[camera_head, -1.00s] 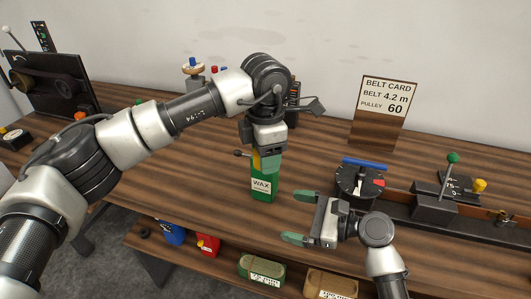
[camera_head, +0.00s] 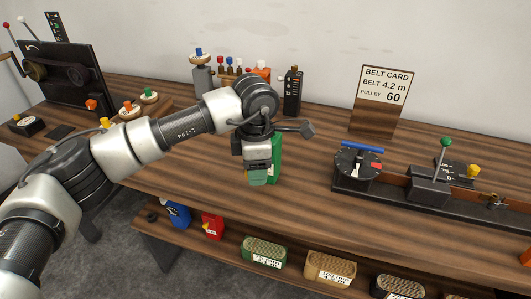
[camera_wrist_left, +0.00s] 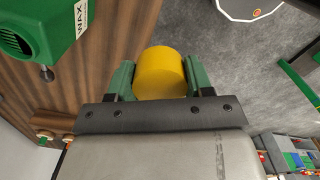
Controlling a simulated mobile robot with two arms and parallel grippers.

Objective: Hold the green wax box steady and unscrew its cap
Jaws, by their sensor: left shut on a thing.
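The green wax box (camera_head: 276,157) stands on the wooden bench, partly hidden behind my left gripper in the head view. My left gripper (camera_head: 257,180) is in front of the box. In the left wrist view its green fingers (camera_wrist_left: 160,78) are shut on the yellow cap (camera_wrist_left: 160,72), which is apart from the box. The cap is hidden in the head view. My right gripper is out of view.
A dial with a blue bar (camera_head: 357,160) and a long black rail fixture (camera_head: 428,188) are to the right. The belt card (camera_head: 382,98) stands behind. Several containers, including a red one (camera_head: 212,225), sit on the lower shelf.

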